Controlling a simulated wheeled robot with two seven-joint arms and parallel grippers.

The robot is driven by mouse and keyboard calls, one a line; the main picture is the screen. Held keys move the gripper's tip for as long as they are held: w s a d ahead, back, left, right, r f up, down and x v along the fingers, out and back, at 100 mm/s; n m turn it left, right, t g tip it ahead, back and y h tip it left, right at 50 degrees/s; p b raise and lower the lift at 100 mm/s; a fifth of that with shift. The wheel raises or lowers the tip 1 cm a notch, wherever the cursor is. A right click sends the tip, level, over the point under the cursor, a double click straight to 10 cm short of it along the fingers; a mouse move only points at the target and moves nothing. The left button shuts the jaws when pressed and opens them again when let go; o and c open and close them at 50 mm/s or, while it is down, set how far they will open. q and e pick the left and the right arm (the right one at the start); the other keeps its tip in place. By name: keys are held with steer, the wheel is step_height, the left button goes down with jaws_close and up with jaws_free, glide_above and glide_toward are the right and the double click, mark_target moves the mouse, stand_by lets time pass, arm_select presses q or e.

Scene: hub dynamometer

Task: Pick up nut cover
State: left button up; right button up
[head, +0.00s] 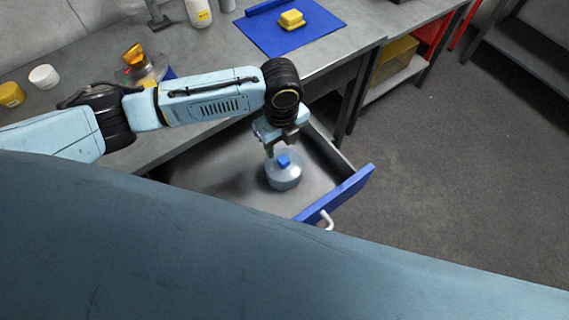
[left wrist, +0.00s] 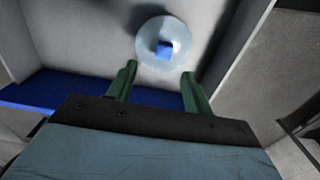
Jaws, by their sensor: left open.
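The nut cover (head: 284,174) is a round, translucent pale-blue dome with a blue block-shaped knob on top. It stands in the open drawer (head: 215,185), and it also shows in the left wrist view (left wrist: 153,55). My left gripper (head: 277,147) points down into the drawer, just above and behind the cover in the head view. In the left wrist view the green fingers of my left gripper (left wrist: 158,82) are spread apart, with the knob beyond their tips and nothing between them. I cannot tell the exact gap to the knob. My right gripper is out of view.
The drawer's blue front (head: 345,192) with a white handle (head: 327,221) and its side walls surround the cover. A workbench (head: 215,48) behind holds a blue mat (head: 270,38) with a yellow block (head: 291,19), bottles and small pots. Open floor lies to the right.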

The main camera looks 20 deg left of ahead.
mark_target(283, 159)
arm_select(q)
steer(key=shift+f, duration=1.15)
steer(key=shift+w+f+b, duration=0.1)
steer(key=shift+f+b, duration=0.2)
steer(key=shift+f, duration=0.3)
steer(key=f, duration=0.1)
steer(key=f+b, duration=0.1)
steer(key=f, duration=0.1)
steer(key=shift+w+d+f, duration=0.2)
steer(key=shift+f, duration=0.35)
steer(key=c, duration=0.5)
jaws_close()
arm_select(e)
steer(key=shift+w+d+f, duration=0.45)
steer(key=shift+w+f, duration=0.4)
